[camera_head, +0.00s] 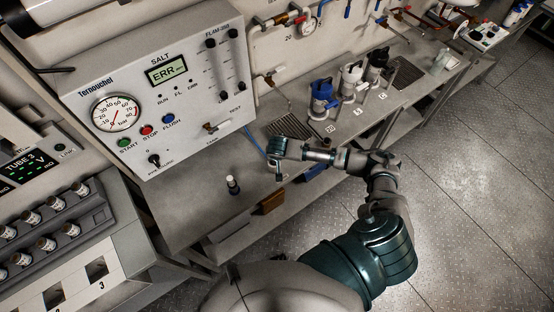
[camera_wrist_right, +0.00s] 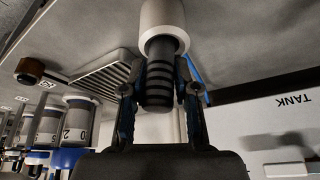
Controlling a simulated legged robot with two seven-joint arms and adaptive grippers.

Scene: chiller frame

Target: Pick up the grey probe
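In the right wrist view, a probe with a pale grey cylindrical body (camera_wrist_right: 164,22) and a dark ribbed end (camera_wrist_right: 159,80) shows in front of my right gripper (camera_wrist_right: 159,95). The ribbed end is between the two fingers, with narrow gaps on both sides. The fingers are apart and do not look closed on it. In the head view my right gripper (camera_head: 276,164) is low over the bench, and its fingers are too small to read. A small black-and-white cylinder (camera_head: 232,185) stands on the bench to its left; I cannot tell whether it is the same probe. My left gripper is out of view.
A blue hose (camera_head: 252,143) runs close to the gripper.

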